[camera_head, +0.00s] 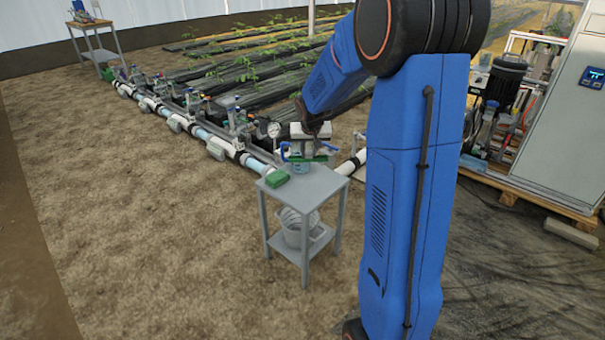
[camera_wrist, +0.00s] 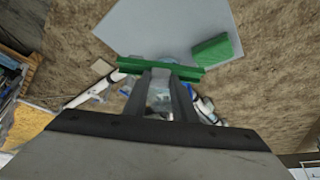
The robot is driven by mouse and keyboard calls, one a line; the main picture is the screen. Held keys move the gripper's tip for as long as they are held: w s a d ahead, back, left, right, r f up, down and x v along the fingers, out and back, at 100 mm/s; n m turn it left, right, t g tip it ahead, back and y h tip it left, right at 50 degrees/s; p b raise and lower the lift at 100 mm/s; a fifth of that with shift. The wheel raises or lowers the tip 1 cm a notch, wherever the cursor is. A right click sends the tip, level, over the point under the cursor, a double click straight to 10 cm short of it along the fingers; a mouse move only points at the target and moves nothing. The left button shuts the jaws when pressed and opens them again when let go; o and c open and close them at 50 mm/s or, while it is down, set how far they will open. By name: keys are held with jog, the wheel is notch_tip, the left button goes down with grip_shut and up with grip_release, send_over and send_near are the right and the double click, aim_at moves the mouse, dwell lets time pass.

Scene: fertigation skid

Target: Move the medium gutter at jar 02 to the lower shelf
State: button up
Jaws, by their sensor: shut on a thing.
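My gripper (camera_wrist: 166,78) is shut on a long green bar, which I take for the medium gutter (camera_wrist: 140,66). The gutter lies crosswise at the fingertips; it also shows in the head view (camera_head: 319,158), over the back part of the small grey table (camera_head: 315,186). A clear bluish jar (camera_head: 301,168) shows just below the gutter there; I cannot read a label or tell whether they touch. The table's lower shelf (camera_head: 318,243) is visible between the legs.
A grey bucket (camera_head: 293,228) takes up much of the lower shelf. A green block (camera_head: 277,179) lies on the tabletop's left corner. A pipe row (camera_head: 200,133) with valves and a gauge runs behind the table. Bare soil lies left and in front.

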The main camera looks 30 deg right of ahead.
jog(key=f, duration=0.5)
jog(key=shift+w+d+f, duration=0.1)
jog(key=shift+w+f, duration=0.1)
jog(key=shift+f, duration=2.25)
jog(key=shift+f, duration=0.15)
jog(key=o, duration=1.1)
